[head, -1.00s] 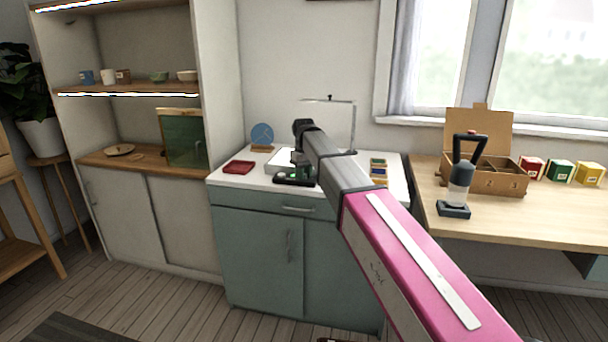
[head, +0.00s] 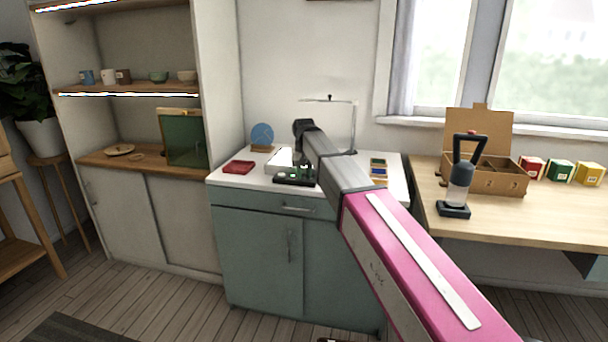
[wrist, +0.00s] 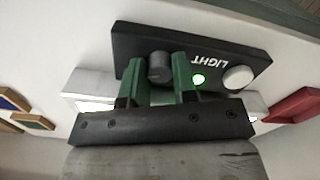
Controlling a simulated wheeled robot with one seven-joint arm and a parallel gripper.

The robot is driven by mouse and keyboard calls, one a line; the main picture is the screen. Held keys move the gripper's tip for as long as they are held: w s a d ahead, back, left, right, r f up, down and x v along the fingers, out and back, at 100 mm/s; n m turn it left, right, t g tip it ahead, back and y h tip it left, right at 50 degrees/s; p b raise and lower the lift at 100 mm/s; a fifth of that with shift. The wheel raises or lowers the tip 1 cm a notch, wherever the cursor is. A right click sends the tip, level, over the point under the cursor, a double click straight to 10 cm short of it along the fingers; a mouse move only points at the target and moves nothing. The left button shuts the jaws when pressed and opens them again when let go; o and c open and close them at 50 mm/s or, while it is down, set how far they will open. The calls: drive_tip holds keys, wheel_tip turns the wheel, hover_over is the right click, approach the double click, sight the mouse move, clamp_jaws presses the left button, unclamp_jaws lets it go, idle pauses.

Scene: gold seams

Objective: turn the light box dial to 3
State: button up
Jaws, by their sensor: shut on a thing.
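The dial (wrist: 160,62) is a dark round knob near the panel's left part. My gripper (wrist: 160,78) has its two green fingers shut on the dial, one on each side. The dial's pointer and numbers cannot be made out. In the head view the panel (head: 292,181) sits at the front of the white light box (head: 279,163), partly hidden by my arm.
A red tray (head: 238,167) lies left of the light box and a blue disc (head: 262,134) stands behind it. Small coloured tiles (head: 379,172) lie to the right. A thin lamp stand (head: 353,125) rises behind my arm.

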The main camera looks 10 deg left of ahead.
sight(304, 174)
drive_tip(key=o, duration=0.9)
wheel_tip(304, 174, up, 11)
drive_tip(key=shift+f, duration=0.1)
idle(0.3)
